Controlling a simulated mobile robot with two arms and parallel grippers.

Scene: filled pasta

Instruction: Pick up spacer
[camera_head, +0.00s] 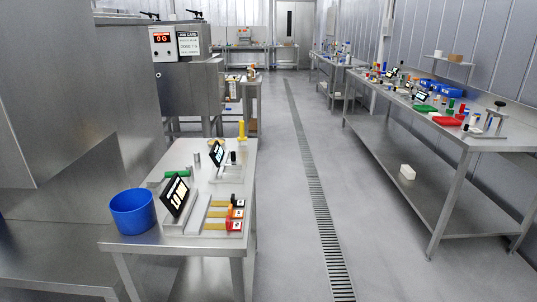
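Neither of my grippers is in view. A steel table (150,238) stands near on the left with small parts on it. I cannot tell which part is the spacer. At the table's back stand a yellow upright piece (242,133), a small grey cylinder (196,160) and a small dark-topped piece (233,157). A green roll-like piece (177,173) lies near the left side. Flat yellow strips with red and dark end blocks (237,213) lie at the right edge. Two dark tilted display cards (175,193) stand among them.
A blue bucket (133,211) sits at the near table's left corner. A long steel bench (455,130) with many small coloured parts runs along the right wall.

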